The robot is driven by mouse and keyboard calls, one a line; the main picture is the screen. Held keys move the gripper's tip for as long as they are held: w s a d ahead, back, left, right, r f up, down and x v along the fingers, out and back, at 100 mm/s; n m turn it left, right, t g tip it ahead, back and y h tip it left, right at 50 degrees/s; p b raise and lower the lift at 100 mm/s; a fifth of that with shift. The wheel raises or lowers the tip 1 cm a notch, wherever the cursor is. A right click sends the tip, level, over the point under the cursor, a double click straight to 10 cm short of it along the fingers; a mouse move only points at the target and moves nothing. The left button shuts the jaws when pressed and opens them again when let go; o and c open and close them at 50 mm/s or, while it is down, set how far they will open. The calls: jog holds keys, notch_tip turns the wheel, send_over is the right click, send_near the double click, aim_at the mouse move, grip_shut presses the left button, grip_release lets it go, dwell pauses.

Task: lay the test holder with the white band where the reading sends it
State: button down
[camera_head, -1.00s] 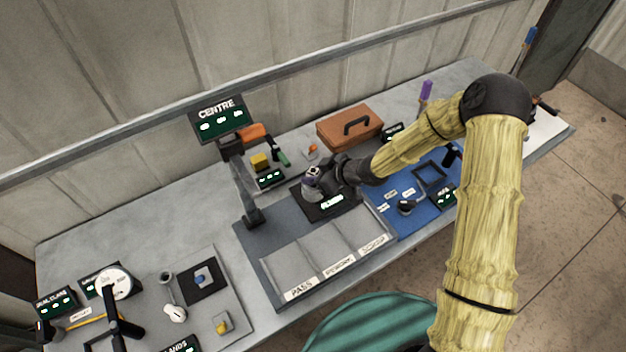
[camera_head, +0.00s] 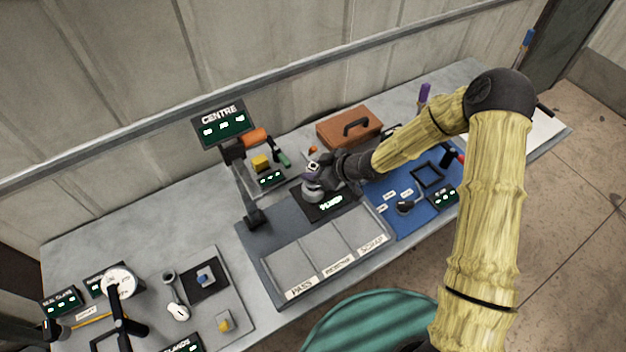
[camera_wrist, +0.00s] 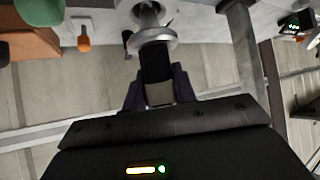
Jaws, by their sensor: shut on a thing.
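My gripper (camera_head: 322,174) is shut on a grey metal test holder (camera_head: 313,188) over the black reading pad (camera_head: 322,211) in the middle of the bench. A pale ring shows near the holder's top in the head view; I cannot tell whether its base touches the pad. In the wrist view the holder's round flange (camera_wrist: 150,37) and dark shank lead to the fingers (camera_wrist: 158,92), with a pale patch between them. The pad's green reading is too small to read. In front lies a grey tray (camera_head: 332,268) with three compartments labelled PASS, REWORK and SCRAP, all empty.
A CENTRE display (camera_head: 222,122) stands on a post behind the tray. A brown case (camera_head: 349,127) is at the back. A blue mat (camera_head: 405,222) with small parts lies right of the tray. Several gauges and parts fill the left end. A green stool top (camera_head: 385,322) is in front.

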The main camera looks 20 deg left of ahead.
jog(key=shift+r+p, duration=1.7)
jog(key=shift+r, duration=0.7)
